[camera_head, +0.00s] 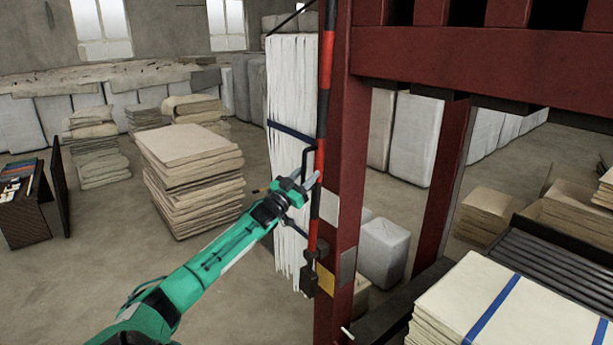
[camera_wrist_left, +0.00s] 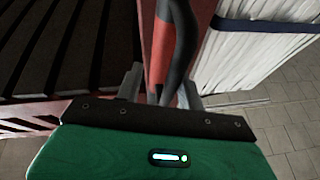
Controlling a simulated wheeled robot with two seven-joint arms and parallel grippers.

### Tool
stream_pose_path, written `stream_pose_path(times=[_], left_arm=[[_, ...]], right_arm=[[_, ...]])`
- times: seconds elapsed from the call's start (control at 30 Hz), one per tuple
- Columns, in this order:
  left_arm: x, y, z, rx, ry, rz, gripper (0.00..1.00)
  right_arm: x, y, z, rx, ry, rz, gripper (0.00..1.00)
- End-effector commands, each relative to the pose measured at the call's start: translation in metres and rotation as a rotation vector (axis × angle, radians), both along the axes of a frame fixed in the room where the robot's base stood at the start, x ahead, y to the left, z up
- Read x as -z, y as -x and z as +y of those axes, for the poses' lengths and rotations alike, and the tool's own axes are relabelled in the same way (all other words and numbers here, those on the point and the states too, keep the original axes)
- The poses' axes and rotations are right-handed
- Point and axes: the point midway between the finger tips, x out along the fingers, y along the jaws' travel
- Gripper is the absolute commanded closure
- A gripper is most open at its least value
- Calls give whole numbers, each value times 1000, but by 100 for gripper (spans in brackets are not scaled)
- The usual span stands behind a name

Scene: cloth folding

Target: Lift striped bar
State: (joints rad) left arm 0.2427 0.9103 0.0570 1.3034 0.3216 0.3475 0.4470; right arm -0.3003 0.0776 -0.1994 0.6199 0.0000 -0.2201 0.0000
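The striped bar (camera_head: 324,100) is a slim upright pole in red and black bands, standing along the front of a dark red post. A black bracket-shaped handle (camera_head: 304,160) sits on its side. My left gripper (camera_head: 311,182) is at the bar's lower half, by the handle's lower end. In the left wrist view, the fingers (camera_wrist_left: 160,90) are spread on either side of the bar (camera_wrist_left: 157,65) and the dark curved handle (camera_wrist_left: 183,50). A gap shows beside the left finger; contact at the right finger is unclear. My right gripper is not in view.
The dark red post (camera_head: 345,150) and beam (camera_head: 470,62) stand close right of the bar. A white strapped sheet bundle (camera_head: 291,90) is close behind it. A roller conveyor (camera_head: 560,262) with a strapped stack (camera_head: 500,300) lies right. Stacked sheets (camera_head: 190,160) stand left, with open floor around.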

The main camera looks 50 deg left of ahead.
Motion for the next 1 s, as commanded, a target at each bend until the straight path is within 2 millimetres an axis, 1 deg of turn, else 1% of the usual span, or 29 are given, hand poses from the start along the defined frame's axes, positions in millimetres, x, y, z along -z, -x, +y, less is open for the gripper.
stream_pose_path(times=[0.27, 0.43, 0.57, 1.0], left_arm=[[0, 0, -2, 3, -1, -1, 64], [6, 8, -2, 3, 0, -1, 64], [13, 20, -2, 3, -1, 0, 64], [35, 71, -4, 2, 0, 1, 64]], right_arm=[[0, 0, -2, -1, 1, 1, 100], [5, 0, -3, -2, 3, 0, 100], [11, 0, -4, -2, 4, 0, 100], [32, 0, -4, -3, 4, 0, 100]])
